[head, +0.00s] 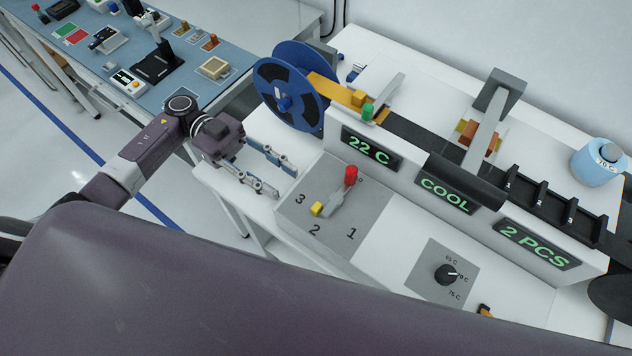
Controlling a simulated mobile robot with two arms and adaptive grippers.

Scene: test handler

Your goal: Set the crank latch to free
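The crank is a grey lever with a red knob (351,175) on a grey plate (363,215) marked 1, 2 and 3, with another mark partly hidden near the knob. A small yellow piece (317,209), likely the crank latch, sits at the lever's lower left end, between the 3 and the 2. I cannot tell whether it is locked or free. My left gripper (287,182) is left of the plate with its two fingers apart and nothing between them. It is apart from the crank. My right gripper is out of view.
Behind the plate stand a blue reel (285,103) and displays reading 22 C (370,150), COOL (446,194) and 2 PCS (536,243). A dial (446,274) is right of the crank. My own arm link covers the foreground. A blue-topped table (110,40) stands farther left.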

